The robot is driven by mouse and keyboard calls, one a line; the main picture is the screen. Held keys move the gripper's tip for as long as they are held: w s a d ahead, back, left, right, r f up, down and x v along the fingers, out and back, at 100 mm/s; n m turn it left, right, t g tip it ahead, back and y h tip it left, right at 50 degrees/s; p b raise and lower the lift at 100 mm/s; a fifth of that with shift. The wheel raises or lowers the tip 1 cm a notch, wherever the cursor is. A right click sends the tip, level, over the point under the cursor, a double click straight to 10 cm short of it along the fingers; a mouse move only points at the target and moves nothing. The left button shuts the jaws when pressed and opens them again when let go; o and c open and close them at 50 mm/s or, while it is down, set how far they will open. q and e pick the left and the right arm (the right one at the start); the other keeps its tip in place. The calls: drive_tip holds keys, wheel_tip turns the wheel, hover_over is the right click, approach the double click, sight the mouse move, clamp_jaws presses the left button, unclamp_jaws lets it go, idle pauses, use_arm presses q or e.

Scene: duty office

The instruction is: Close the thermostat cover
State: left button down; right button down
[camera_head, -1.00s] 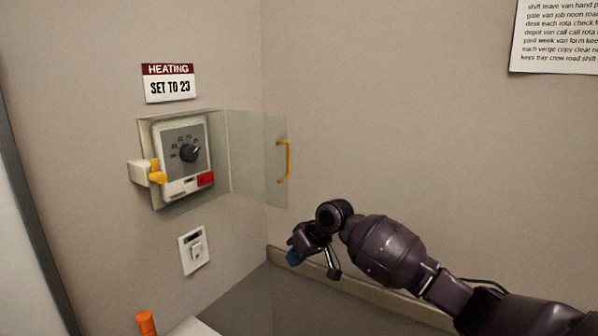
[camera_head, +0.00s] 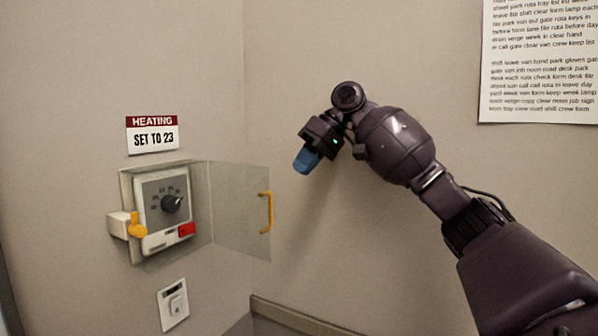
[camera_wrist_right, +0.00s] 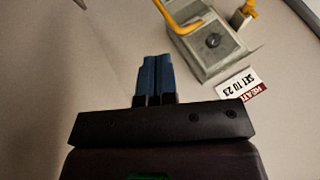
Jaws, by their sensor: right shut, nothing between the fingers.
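The thermostat (camera_head: 163,212) is a white wall unit with a grey dial face, a dark knob and a red patch, inside a clear box. Its clear cover (camera_head: 236,205) stands swung open to the right, with a yellow handle (camera_head: 267,212) on its free edge. A yellow catch (camera_head: 137,226) sits on the box's left side. My right gripper (camera_head: 305,162) is above and to the right of the handle, apart from it, blue fingertips together and empty. My left gripper is out of view.
A "HEATING SET TO 23" sign (camera_head: 153,134) hangs above the thermostat. A white switch (camera_head: 173,303) is below it. A printed sheet (camera_head: 540,62) is on the right wall. The wall between cover and sheet is bare behind my arm.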

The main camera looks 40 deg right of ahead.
drive_tip(key=x, duration=0.8)
drive_tip(key=shift+f+p, duration=0.15)
drive_tip(key=shift+p, duration=0.25)
drive_tip(key=shift+a, duration=0.15)
